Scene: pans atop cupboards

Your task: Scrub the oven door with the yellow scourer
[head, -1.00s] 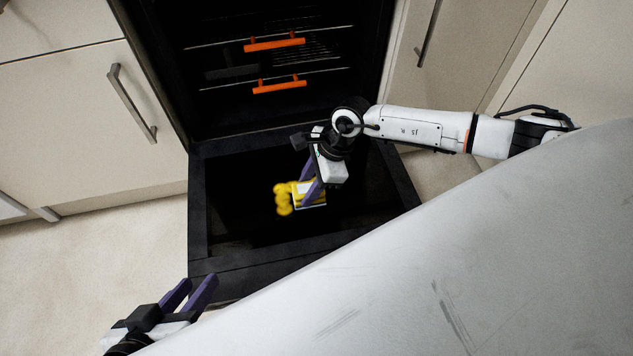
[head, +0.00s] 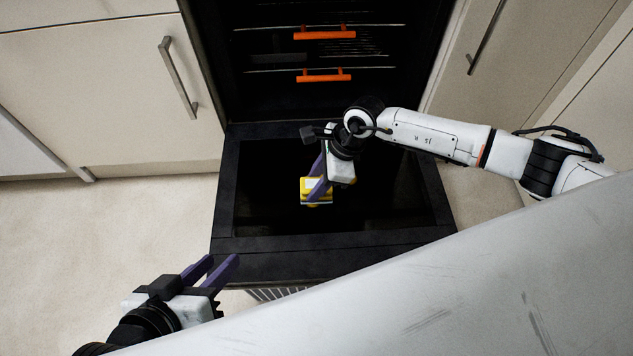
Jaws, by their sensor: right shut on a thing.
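The oven door (head: 335,241) is folded down flat in front of the oven, with a dark inner panel and a black frame. My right gripper (head: 318,182) is over the dark panel, shut on the yellow scourer (head: 316,198). The fingers partly cover the scourer. I cannot tell whether the scourer touches the panel. My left gripper (head: 213,270) is open and empty, low in the head view, in front of the door's near left corner.
The open oven cavity holds racks with an upper orange handle (head: 325,35) and a lower orange handle (head: 323,77). Pale cupboards with a bar handle (head: 177,78) stand at the left, and others at the right. Bare floor (head: 110,240) lies left of the door.

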